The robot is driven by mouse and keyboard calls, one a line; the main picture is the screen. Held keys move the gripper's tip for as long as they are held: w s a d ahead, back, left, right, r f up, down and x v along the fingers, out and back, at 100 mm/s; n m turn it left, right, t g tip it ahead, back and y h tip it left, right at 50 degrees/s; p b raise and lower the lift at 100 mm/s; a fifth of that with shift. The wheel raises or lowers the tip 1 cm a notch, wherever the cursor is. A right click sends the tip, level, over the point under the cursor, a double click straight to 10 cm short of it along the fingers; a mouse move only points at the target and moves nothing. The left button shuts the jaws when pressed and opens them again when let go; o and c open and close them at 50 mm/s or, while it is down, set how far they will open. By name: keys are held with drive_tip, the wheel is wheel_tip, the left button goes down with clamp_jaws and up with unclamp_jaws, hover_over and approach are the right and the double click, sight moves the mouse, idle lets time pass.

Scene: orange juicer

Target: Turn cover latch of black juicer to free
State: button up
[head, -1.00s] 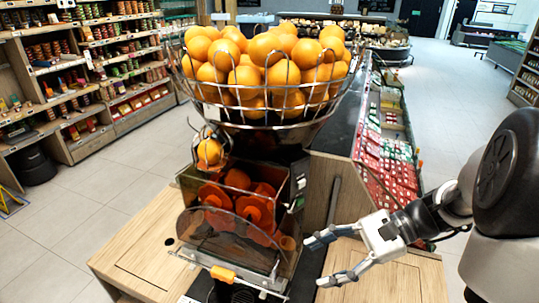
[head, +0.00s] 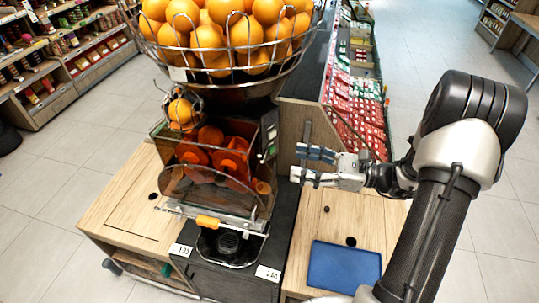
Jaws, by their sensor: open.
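The black juicer (head: 232,92) stands on the counter with a transparent cover (head: 225,192) over its orange-red squeezing parts (head: 228,160). A small dark latch (head: 272,152) with light marks shows at the right edge of the cover; its exact turn position is too small to tell. My gripper (head: 298,164) is open and empty. Its fingers point left toward the latch side of the juicer, with a visible gap between the fingertips and the cover. The arm comes in from the right.
A wire basket of oranges (head: 225,62) sits on top of the juicer. An orange-handled tap bar (head: 208,222) is at its front. A blue tray (head: 343,267) lies on the wooden counter (head: 330,222) at right.

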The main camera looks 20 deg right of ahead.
sight(260, 156)
drive_tip(key=x, duration=0.9)
drive_tip(key=shift+p, duration=0.35)
drive_tip(key=shift+c, duration=0.4)
drive_tip(key=c, duration=1)
